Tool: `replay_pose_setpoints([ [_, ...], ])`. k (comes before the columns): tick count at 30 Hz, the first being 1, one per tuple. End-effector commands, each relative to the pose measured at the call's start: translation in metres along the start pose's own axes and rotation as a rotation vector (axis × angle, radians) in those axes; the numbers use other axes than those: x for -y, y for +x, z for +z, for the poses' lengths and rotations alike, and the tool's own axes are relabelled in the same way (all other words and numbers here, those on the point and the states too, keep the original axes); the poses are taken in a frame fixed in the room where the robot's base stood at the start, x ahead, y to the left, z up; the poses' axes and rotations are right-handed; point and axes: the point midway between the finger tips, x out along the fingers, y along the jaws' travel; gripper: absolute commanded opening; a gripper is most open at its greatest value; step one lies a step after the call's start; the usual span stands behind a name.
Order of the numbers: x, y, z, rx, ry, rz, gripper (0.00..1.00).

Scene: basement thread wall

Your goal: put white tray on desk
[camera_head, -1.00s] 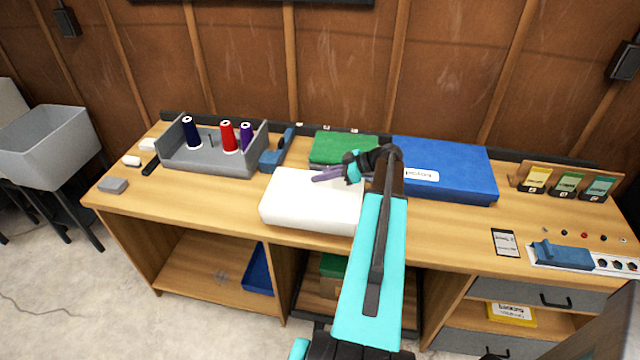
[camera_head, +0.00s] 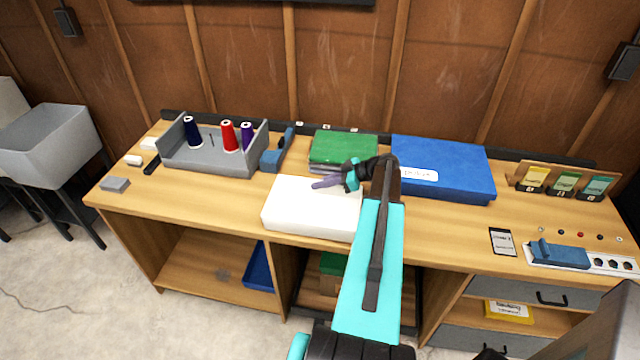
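The white tray (camera_head: 305,212) is a white block-like box on the wooden desk (camera_head: 230,205), near its front edge and left of my arm. I cannot tell whether the gripper touches the tray. Only one finger shows clearly, so its opening is hidden. My arm covers the tray's right end.
Behind the tray are a green box (camera_head: 343,146) and a blue box (camera_head: 445,168). A grey thread holder (camera_head: 210,161) with spools stands at left. A black-and-white card (camera_head: 503,242) and a blue tool (camera_head: 560,255) lie at right. The desk's left front is clear.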

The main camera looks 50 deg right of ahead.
Motion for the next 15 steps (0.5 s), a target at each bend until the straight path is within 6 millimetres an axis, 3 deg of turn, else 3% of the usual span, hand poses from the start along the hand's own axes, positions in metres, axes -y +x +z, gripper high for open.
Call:
replay_pose_setpoints([
  [4, 0.0, 0.0009, 0.0014, -0.001, 0.0, 0.0, 0.0],
  [8, 0.0, 0.0005, 0.0006, 0.0, 0.0, 0.0, 0.22],
  [15, 0.0, 0.0006, 0.0005, 0.0, 0.0, 0.0, 0.22],
])
